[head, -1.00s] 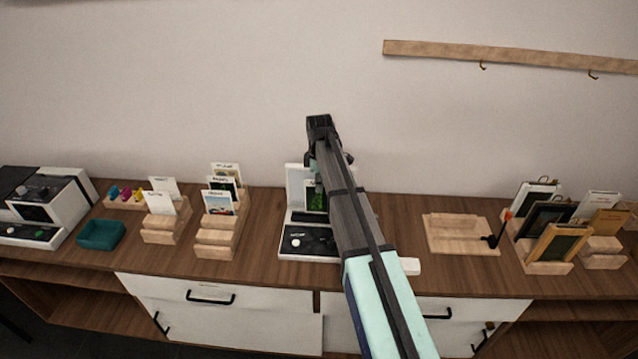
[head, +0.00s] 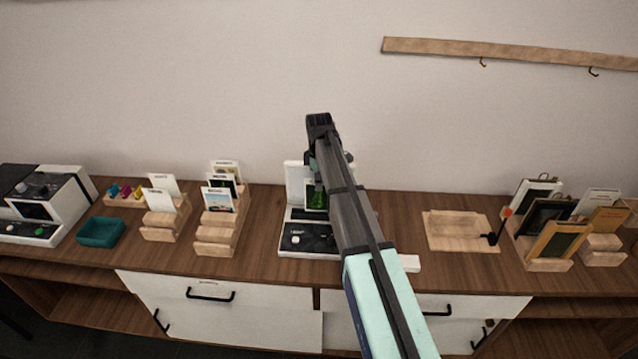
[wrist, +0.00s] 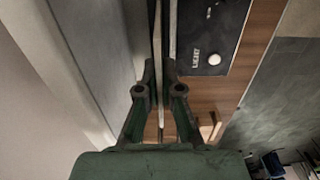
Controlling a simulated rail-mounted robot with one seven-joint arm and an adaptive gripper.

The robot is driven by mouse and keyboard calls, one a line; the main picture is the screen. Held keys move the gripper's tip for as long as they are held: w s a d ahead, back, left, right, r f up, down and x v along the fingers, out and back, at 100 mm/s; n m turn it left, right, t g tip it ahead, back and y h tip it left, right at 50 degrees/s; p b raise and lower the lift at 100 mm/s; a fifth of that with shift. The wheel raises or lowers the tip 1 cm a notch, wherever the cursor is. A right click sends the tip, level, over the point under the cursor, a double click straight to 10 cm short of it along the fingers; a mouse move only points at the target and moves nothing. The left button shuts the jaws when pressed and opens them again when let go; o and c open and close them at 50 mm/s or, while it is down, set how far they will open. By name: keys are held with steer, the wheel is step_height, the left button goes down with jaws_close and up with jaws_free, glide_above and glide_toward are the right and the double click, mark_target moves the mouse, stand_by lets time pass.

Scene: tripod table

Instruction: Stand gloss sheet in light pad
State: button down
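The light pad has an upright white panel (head: 294,185) and a black base with a white knob (head: 296,238), near the middle of the counter. In the wrist view its black base (wrist: 215,35) carries the word LIGHT. The gloss sheet (head: 316,199), with a green picture, is in front of the white panel, partly hidden by my arm. In the wrist view the sheet shows edge-on as a thin pale strip (wrist: 158,30). My gripper (wrist: 159,72) is shut on it. I cannot tell whether the sheet touches the pad. In the head view the fingertips are mostly hidden.
Wooden card stands (head: 216,235) and a teal tray (head: 101,232) are to the left. A wooden tray (head: 460,246) and framed pictures in racks (head: 557,244) are to the right. The wall is close behind, with a hook rail (head: 510,54) at upper right.

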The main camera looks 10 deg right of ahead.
steer(key=shift+f+b, duration=0.35)
steer(key=shift+f, duration=0.9)
steer(key=c, duration=1.2)
jaws_free()
steer(key=shift+c, duration=0.2)
steer(key=shift+r, duration=0.1)
steer(key=shift+r+p, duration=2.4)
steer(key=shift+r, duration=2.05)
